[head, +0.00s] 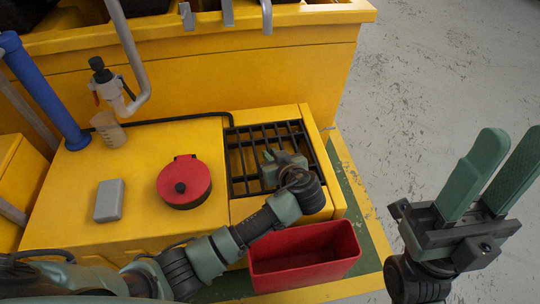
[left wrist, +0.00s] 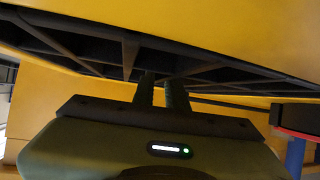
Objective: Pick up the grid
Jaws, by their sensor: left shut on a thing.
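The black grid (head: 247,147) lies at the opening in the yellow worktop's right part, its bars crossing in open squares. In the left wrist view the grid (left wrist: 130,58) spans the upper part of the picture. My left gripper (head: 270,157) reaches over the grid's right half and hides part of it. Its two fingers (left wrist: 165,90) are close together at a bar, shut on the grid. I cannot tell whether the grid is lifted from its seat. My right gripper (head: 513,140) is open and empty, over the grey floor at right.
A red lidded pot (head: 184,182), a grey block (head: 109,200) and a beaker (head: 108,130) stand on the yellow worktop (head: 140,160). A red bin (head: 305,258) stands below its front edge. A blue pipe (head: 45,92) is at left. Floor at right is clear.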

